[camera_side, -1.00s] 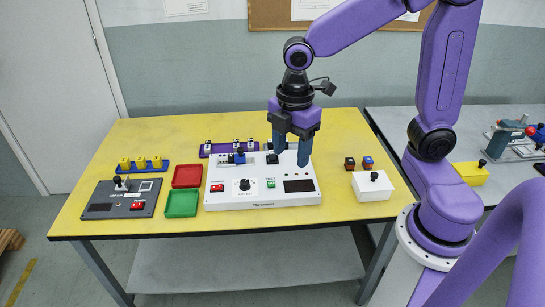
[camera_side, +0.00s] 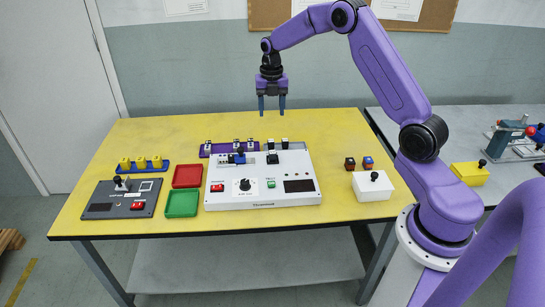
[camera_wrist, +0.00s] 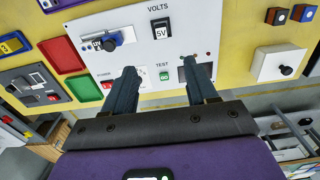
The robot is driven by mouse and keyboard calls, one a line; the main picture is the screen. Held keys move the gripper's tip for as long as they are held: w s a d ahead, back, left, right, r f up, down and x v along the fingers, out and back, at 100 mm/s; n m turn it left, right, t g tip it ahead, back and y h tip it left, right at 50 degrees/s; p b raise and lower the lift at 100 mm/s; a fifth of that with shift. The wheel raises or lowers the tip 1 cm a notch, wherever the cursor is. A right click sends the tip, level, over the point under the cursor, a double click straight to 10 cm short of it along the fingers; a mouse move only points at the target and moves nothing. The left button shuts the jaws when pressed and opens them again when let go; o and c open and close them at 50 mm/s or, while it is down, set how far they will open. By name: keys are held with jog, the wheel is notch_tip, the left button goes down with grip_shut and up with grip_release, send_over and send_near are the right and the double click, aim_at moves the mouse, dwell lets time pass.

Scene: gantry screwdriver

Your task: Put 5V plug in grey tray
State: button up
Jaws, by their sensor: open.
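The 5V plug (camera_wrist: 161,30), black with a white face marked "5V", sits upright in the white test panel (camera_wrist: 217,25) under the word VOLTS. In the side view it is the small dark block (camera_side: 273,157) on the panel's upper part. My gripper (camera_side: 271,110) is open and empty, raised well above and behind the panel. Its two fingers (camera_wrist: 160,80) also show in the wrist view, apart with nothing between them.
A dark grey box (camera_side: 110,211) with a lever and a blue rack (camera_side: 160,167) of yellow blocks stand at the left. A purple rack (camera_side: 218,152) with plugs lies behind the panel. A white box (camera_side: 372,192) and two small blocks stand right. The yellow table's back right is clear.

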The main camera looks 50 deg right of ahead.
aim_at(273, 152)
jog(key=f, duration=1.7)
jog(key=shift+s, duration=0.2)
grip_shut()
